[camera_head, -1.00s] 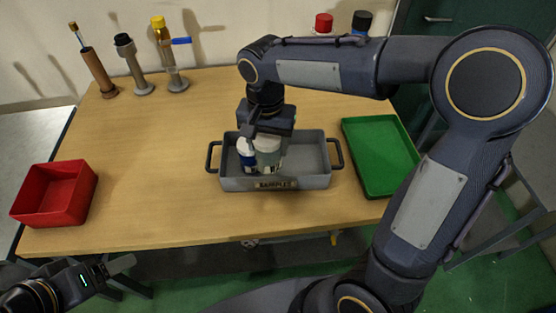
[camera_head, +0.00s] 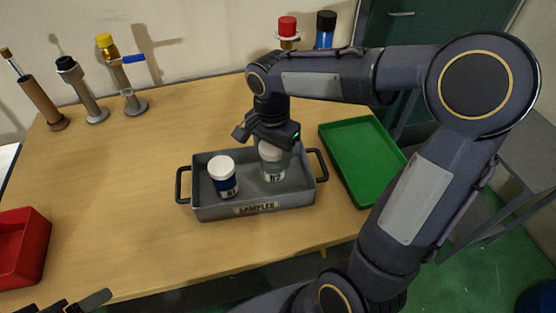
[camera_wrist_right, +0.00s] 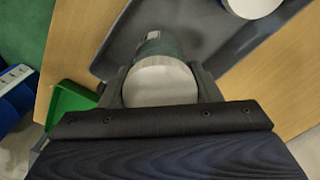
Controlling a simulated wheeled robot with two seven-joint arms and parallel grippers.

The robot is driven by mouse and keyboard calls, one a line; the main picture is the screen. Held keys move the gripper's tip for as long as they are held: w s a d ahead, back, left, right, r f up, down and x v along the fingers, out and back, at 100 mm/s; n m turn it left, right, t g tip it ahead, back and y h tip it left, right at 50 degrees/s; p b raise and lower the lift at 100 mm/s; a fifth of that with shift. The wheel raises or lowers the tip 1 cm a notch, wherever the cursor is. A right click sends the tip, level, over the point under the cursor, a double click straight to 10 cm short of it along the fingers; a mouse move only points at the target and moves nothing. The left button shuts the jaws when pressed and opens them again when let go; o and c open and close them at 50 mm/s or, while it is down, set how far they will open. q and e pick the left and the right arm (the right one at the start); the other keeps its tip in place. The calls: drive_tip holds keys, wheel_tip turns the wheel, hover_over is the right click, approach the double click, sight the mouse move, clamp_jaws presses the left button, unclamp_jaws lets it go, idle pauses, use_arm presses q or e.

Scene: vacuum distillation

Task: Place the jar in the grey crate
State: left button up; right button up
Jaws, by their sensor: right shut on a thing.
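My right gripper (camera_head: 268,143) is shut on a jar (camera_head: 272,172) with a white lid and a grey-green body. The jar is upright inside the right half of the grey crate (camera_head: 255,209); I cannot tell whether its base touches the floor. In the right wrist view the held jar's white lid (camera_wrist_right: 160,82) sits between both fingers. A second jar (camera_head: 224,178), white-lidded with a blue band, stands in the crate's left half, apart from the held one. My left gripper (camera_head: 92,301) is cut off at the bottom left edge; its opening is unclear.
A green tray (camera_head: 362,158) lies right of the crate. A red bin (camera_head: 20,245) is at the table's left. Several upright fittings stand at the back left. The table left of the crate is clear.

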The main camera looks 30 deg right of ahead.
sight(279, 162)
drive_tip(key=shift+w+d+f, duration=0.2)
drive_tip(key=shift+d+f, duration=0.2)
drive_tip(key=shift+f, duration=0.15)
drive_tip(key=shift+w+d+f, duration=0.15)
drive_tip(key=shift+d+f, duration=0.25)
drive_tip(key=shift+f, duration=0.1)
drive_tip(key=shift+w+d+f, duration=0.1)
drive_tip(key=shift+d+f, duration=0.05)
drive_tip(key=shift+f, duration=0.75)
drive_tip(key=shift+d+f, duration=0.1)
drive_tip(key=shift+f, duration=0.75)
drive_tip(key=shift+f, duration=0.25)
drive_tip(key=o, duration=1.2)
drive_tip(key=shift+c, duration=0.2)
drive_tip(key=shift+r, duration=0.15)
